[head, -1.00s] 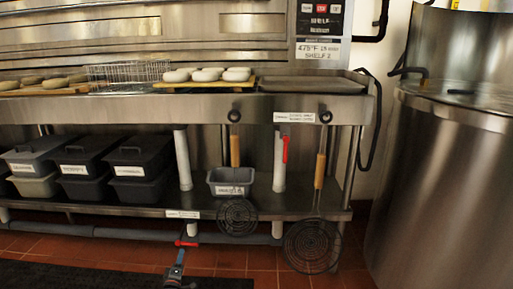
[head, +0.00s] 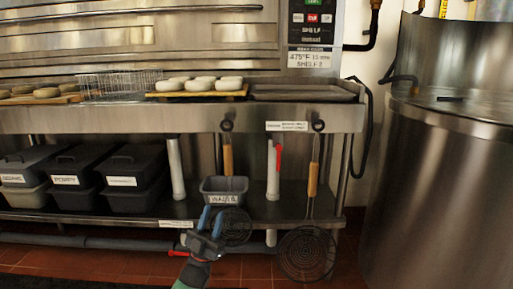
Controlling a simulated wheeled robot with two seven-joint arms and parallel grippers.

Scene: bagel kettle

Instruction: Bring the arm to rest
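My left gripper (head: 212,214) shows at the bottom middle of the head view, pointing up and away from me. Its two blue fingers stand apart with nothing visible between them. It shows in front of the lower shelf's front edge, overlapping the left side of a round wire skimmer head (head: 236,228) in the picture. I cannot tell whether it touches anything. My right gripper is not in view.
A steel counter (head: 180,120) carries bagels (head: 205,84) on a board, a wire basket (head: 120,86) and an empty tray (head: 303,92). Lidded black bins (head: 136,178) and a grey tub (head: 224,188) stand on the lower shelf. A large steel kettle (head: 440,190) fills the right.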

